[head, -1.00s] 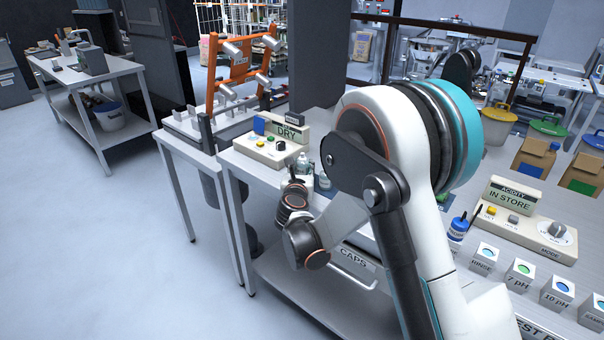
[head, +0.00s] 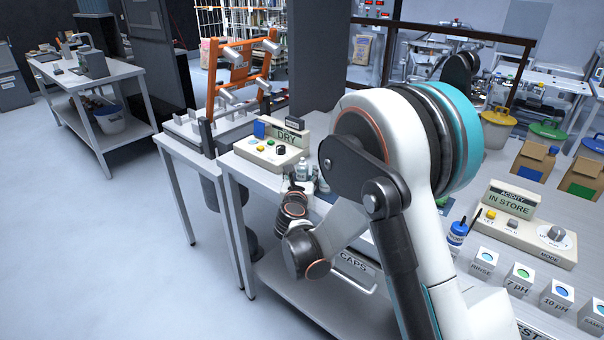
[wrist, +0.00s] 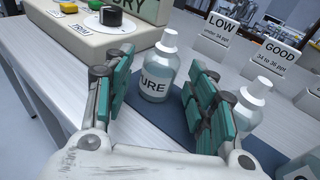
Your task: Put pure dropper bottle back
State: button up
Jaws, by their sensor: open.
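The pure dropper bottle (wrist: 159,70), clear with a white cap and a label reading "URE", stands upright at the edge of a dark blue mat in the wrist view. My gripper (wrist: 155,95) is open, with its teal-padded fingers on either side of the view and the bottle between and beyond them. I cannot tell whether a finger touches it. A second clear bottle with a white cap (wrist: 251,103) stands to the right, partly hidden by the right finger. In the head view my arm hides most of this area, and a bottle (head: 302,170) shows beside the gripper.
The DRY meter box (head: 272,150) stands behind the bottles, left of the mat (wrist: 180,125). Signs reading LOW (wrist: 219,35) and GOOD (wrist: 272,60) stand at the back right.

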jog(key=s+r+p, duration=0.1)
jog(key=s+p, duration=0.2)
jog(key=s, duration=0.7)
jog(key=shift+s+a+r, duration=0.3)
jog(key=shift+a+r, duration=0.05)
